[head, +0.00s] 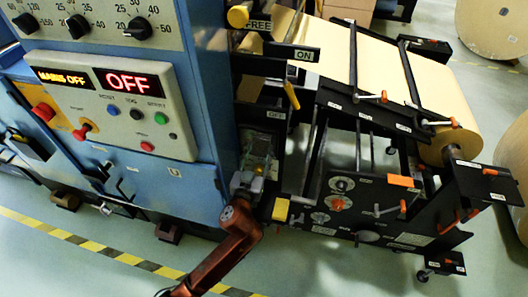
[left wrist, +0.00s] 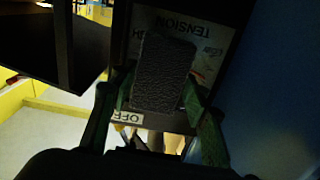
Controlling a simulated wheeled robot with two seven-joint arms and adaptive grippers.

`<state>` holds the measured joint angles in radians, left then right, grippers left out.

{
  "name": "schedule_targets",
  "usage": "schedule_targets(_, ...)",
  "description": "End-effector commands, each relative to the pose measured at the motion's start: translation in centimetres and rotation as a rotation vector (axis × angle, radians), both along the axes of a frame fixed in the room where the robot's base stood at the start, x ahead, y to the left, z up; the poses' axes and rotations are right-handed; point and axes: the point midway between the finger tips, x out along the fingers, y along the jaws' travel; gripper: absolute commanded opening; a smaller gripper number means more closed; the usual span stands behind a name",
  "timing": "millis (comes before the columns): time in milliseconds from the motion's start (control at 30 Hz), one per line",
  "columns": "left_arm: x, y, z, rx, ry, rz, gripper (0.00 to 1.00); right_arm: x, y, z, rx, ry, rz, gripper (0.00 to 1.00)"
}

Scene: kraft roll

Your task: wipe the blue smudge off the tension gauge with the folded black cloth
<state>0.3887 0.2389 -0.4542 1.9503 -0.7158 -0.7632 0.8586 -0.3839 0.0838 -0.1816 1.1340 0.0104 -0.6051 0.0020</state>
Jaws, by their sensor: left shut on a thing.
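My left gripper (head: 257,160) is in the head view, between the blue machine and the black roll frame. In the left wrist view its fingers (left wrist: 158,90) are shut on the folded black cloth (left wrist: 165,62), a dark textured pad. Behind the cloth is the pale tension gauge (left wrist: 207,32), its "TENSION" lettering upside down. The cloth covers part of the gauge face; whether it touches is not clear. A small bluish mark shows on the gauge to the right of the cloth, too dim to be sure it is the smudge. My right gripper is not in view.
The black frame (head: 350,210) carrying the kraft roll (head: 450,110) stands on the right, with several projecting knobs. An "OFF" label (left wrist: 127,117) is near the fingers. Striped floor tape (head: 85,243) runs in front.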

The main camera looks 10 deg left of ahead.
Motion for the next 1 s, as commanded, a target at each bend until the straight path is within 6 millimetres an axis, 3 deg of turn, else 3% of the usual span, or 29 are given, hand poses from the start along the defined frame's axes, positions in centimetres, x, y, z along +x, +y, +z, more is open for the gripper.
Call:
schedule_targets(733, 0.2, 5.2, 0.1, 0.002, 0.002, 0.006, 0.23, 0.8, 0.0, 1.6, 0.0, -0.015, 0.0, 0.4)
schedule_targets(1000, 0.2, 5.5, 0.0, 0.001, 0.001, 0.004, 0.23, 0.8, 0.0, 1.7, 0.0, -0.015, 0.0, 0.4)
